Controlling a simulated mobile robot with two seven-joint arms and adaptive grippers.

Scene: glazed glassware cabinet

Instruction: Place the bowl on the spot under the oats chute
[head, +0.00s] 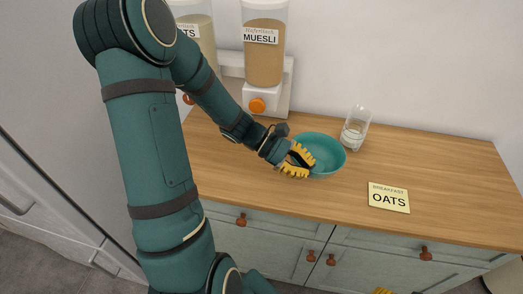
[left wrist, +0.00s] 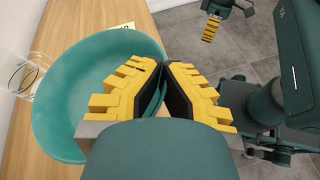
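The teal bowl (head: 322,150) stands on the wooden counter below and right of the muesli dispenser; it also fills the left of the left wrist view (left wrist: 75,85). My left gripper (head: 299,160) is at the bowl's near-left rim. In the left wrist view its yellow fingers (left wrist: 166,78) come together with the bowl's wall between them. The oats dispenser (head: 196,30) is at the back left, its label partly covered by my left arm. Its chute and the spot under it are hidden behind that arm. My right gripper (left wrist: 211,29) is away from the counter, over the floor.
A clear glass (head: 355,129) stands right of the bowl. A card reading "Breakfast oats" (head: 389,197) lies on the counter (head: 450,170). The counter's right side is clear.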

